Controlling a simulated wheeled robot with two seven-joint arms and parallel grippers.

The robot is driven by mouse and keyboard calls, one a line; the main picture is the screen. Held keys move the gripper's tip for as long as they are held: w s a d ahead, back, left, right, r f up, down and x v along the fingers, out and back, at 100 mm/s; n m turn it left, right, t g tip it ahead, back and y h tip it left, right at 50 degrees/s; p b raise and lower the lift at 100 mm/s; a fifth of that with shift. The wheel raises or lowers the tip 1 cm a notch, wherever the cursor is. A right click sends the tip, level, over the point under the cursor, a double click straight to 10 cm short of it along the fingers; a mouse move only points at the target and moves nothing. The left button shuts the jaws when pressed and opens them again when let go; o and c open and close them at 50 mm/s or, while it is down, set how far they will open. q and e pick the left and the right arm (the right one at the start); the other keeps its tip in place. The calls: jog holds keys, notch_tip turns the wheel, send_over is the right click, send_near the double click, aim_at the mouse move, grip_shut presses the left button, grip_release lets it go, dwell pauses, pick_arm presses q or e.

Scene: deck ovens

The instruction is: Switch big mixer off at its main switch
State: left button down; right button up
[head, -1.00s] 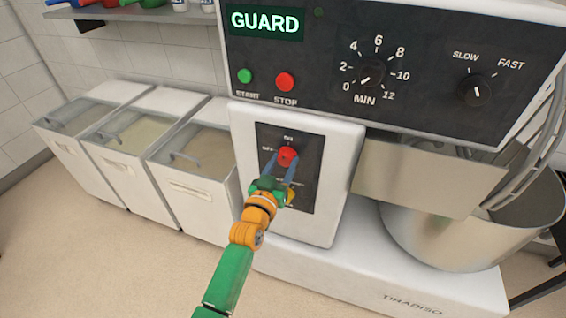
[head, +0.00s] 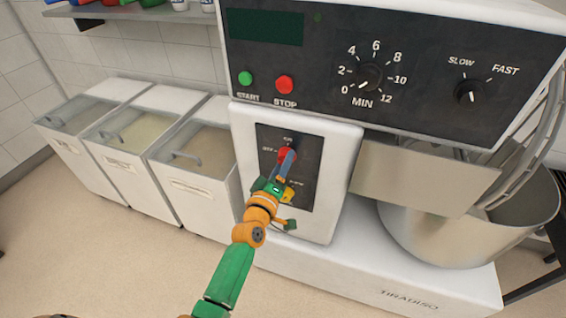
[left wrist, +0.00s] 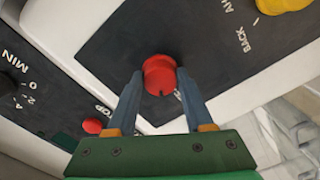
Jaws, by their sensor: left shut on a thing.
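The big mixer (head: 420,310) fills the right and middle of the head view. Its red main switch knob (head: 286,154) sits on a dark plate (head: 309,165) low on the mixer's front, with ON and OFF marks beside it. My left gripper (head: 288,160) is shut on the red knob and hides part of it in the head view. In the left wrist view the red knob (left wrist: 159,75) is between the two blue-grey fingertips. The display (head: 265,27) above is dark. My right gripper is out of view.
Green START (head: 245,78) and red STOP (head: 285,84) buttons, a MIN dial (head: 369,77) and a speed dial (head: 468,91) are on the upper panel. A steel bowl (head: 440,240) stands at right. White lidded bins (head: 190,195) stand left of the mixer.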

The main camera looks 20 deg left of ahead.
pick_arm(q)
jog(key=n, duration=0.6)
jog(key=shift+r, duration=0.1)
jog(key=shift+n, duration=0.4)
dwell(0.3)
jog(key=shift+c, duration=1.4)
grip_release()
jog(key=shift+w+d, duration=0.1)
jog(key=s, duration=0.7)
